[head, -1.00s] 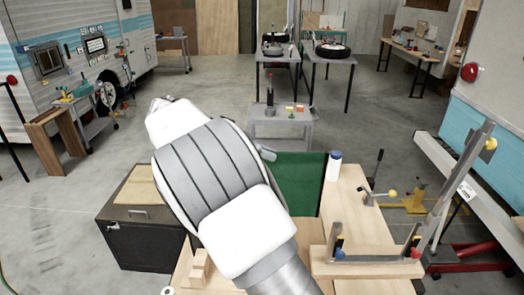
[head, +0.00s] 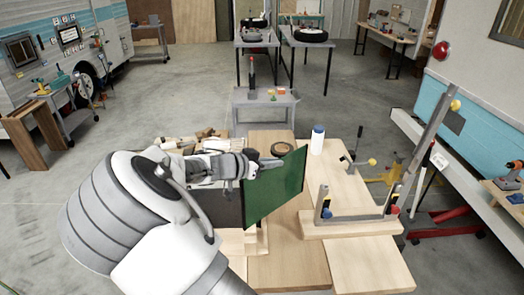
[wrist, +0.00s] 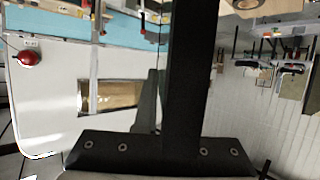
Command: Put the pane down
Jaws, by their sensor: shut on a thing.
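The pane (head: 277,188) is a dark green, flat panel with a dark edge, upright and turned at an angle in the head view. My gripper (head: 263,164) comes from the left and is shut on its left part. The pane stands over the pale wooden bench (head: 290,268); I cannot tell whether its lower edge touches the wood. In the wrist view my gripper's dark base and an upright dark bar (wrist: 183,80) fill the middle, and the pane is not clearly made out.
A wooden frame with a metal upright (head: 350,228) stands on the bench's right. A white, blue-topped bottle (head: 317,139) and a brown roll (head: 282,148) stand behind the pane. Wood scraps (head: 205,138) lie to the left. The bench's front is bare.

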